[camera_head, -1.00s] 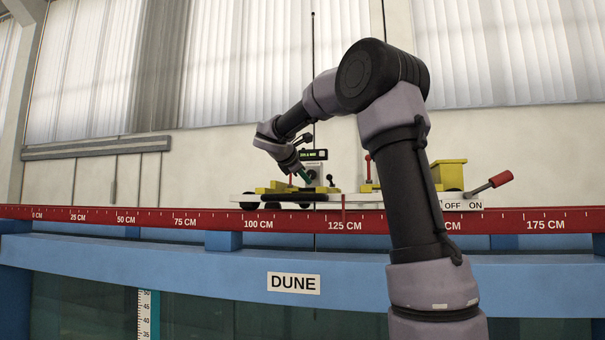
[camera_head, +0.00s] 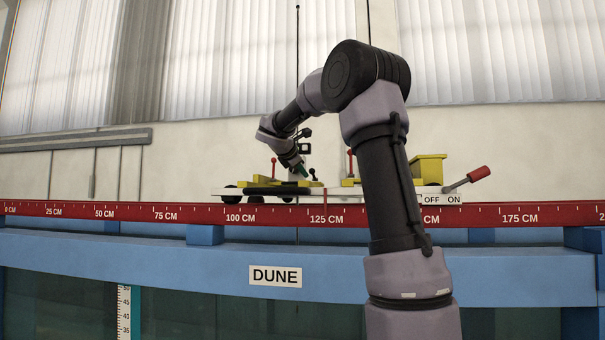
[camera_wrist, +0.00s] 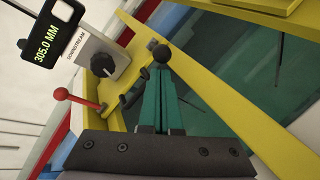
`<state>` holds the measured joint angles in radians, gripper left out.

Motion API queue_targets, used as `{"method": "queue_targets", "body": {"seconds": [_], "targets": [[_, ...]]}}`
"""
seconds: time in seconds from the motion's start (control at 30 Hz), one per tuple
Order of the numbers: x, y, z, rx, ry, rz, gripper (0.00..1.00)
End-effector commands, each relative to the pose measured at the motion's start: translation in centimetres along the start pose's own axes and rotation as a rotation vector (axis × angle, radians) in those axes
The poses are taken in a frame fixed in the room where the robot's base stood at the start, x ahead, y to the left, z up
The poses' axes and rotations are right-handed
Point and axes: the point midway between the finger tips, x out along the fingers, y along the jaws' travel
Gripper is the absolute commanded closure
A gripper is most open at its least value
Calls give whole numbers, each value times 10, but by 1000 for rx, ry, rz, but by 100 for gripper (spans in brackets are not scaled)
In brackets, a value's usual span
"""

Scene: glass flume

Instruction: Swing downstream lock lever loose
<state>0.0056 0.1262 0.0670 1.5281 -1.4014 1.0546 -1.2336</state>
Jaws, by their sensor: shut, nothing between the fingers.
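My gripper (camera_wrist: 162,75) has green fingers, closed together with nothing between them. In the wrist view a black ball knob (camera_wrist: 162,53) shows right at their tips; whether they touch it I cannot tell. In the head view a short black-knobbed lever (camera_head: 313,172) stands just right of my gripper (camera_head: 303,171), on the carriage (camera_head: 390,195). A red-knobbed lever (camera_wrist: 75,98) lies left of the fingers in the wrist view, near the DOWNSTREAM plate (camera_wrist: 84,47). No label marks which lever is the lock.
A display (camera_wrist: 48,35) reads 305.0 MM beside a grey unit with a black knob (camera_wrist: 103,64). Yellow frame bars (camera_wrist: 215,95) run close right of the fingers. The carriage sits above the red scale rail (camera_head: 265,213). A red-gripped OFF/ON lever (camera_head: 479,173) stands at its right end.

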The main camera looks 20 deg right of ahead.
Motion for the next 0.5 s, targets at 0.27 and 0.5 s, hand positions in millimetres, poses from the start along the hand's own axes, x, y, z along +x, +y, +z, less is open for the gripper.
{"method": "queue_targets", "body": {"seconds": [0.27, 0.5], "targets": [[-1, 5, 4, -8, 28, -38, 100], [-1, 8, 6, -15, 48, -67, 100]]}}
